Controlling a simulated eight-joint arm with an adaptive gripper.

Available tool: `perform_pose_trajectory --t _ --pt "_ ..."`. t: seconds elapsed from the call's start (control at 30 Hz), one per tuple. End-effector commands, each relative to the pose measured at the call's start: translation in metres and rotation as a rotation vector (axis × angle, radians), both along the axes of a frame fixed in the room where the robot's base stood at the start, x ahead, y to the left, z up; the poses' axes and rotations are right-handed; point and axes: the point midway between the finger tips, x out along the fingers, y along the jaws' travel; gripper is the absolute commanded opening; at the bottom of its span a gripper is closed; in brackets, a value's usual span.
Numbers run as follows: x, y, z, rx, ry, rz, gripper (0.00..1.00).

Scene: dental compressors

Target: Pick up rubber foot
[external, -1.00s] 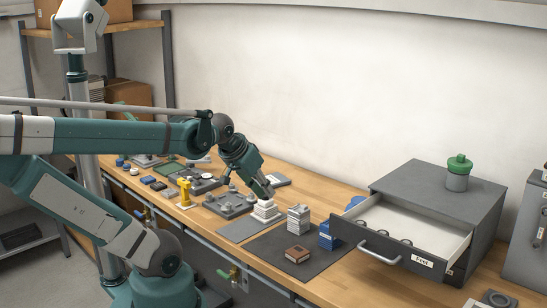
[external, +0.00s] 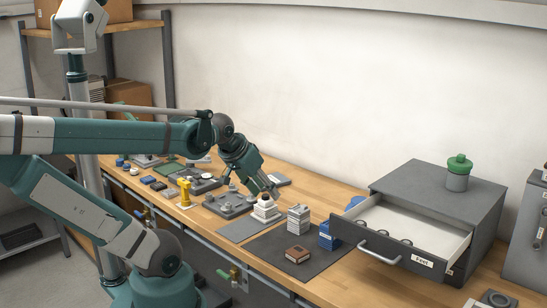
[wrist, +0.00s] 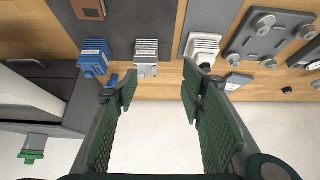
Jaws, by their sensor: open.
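My gripper (external: 271,190) is open, with its tips just above a stepped white block (external: 265,212) in the external view. A small dark spot shows at the top of that block; I cannot tell whether it is a separate part. In the wrist view my gripper (wrist: 160,84) has its two green pads wide apart with nothing between them. The white block (wrist: 203,45) lies just beyond the right fingertip there. A small dark piece (wrist: 287,90) lies on the wood at the right of the wrist view. I cannot tell for sure which item is the rubber foot.
A grey ribbed block (external: 299,218), a blue block (external: 327,238) and a brown block (external: 297,254) stand on or by a dark mat (external: 270,246). An open drawer (external: 390,250) juts from a grey cabinet. Several parts crowd the bench to the left.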

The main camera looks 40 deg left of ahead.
Motion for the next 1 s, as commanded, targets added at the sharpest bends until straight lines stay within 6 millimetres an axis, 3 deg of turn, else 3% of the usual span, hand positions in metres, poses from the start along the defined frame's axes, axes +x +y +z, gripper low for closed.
perform_pose_trajectory --t 0.27,0.43,1.0 --pt "0.005 0.003 0.005 0.008 0.006 -0.004 0.4" --pt "0.019 0.01 0.019 0.029 0.021 -0.017 0.4" --pt "0.099 0.063 0.075 0.14 0.119 -0.11 0.4"
